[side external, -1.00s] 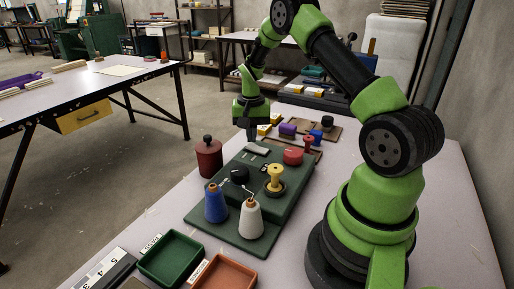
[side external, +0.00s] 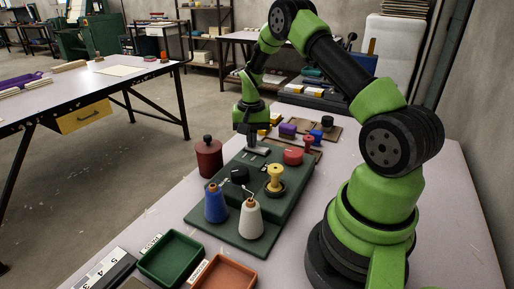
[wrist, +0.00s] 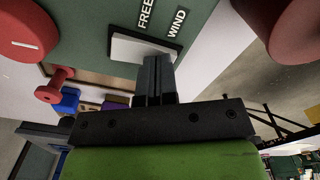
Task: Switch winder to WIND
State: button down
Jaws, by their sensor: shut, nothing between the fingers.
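The winder (side external: 225,217) is a dark green stepped base on the table, with a yellow bobbin (side external: 274,177), a black knob (side external: 239,175) and a red button (side external: 293,156). Its pale grey rocker switch (side external: 259,151) is at the far end; in the wrist view the switch (wrist: 122,48) lies beside the labels FREE (wrist: 145,12) and WIND (wrist: 177,23). My gripper (side external: 251,145) is shut and empty, pointing down at the switch. In the wrist view its fingertips (wrist: 155,62) overlap the switch edge nearer WIND. Contact and the switch's tilt cannot be told.
A dark red lidded canister (side external: 209,160) stands close left of my gripper. Green (side external: 170,257) and orange (side external: 226,275) trays lie in front. A wooden board with spools (side external: 327,133) lies behind.

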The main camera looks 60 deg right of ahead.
jog(key=shift+f, duration=0.15)
jog(key=shift+r, duration=3.55)
jog(key=shift+r, duration=0.1)
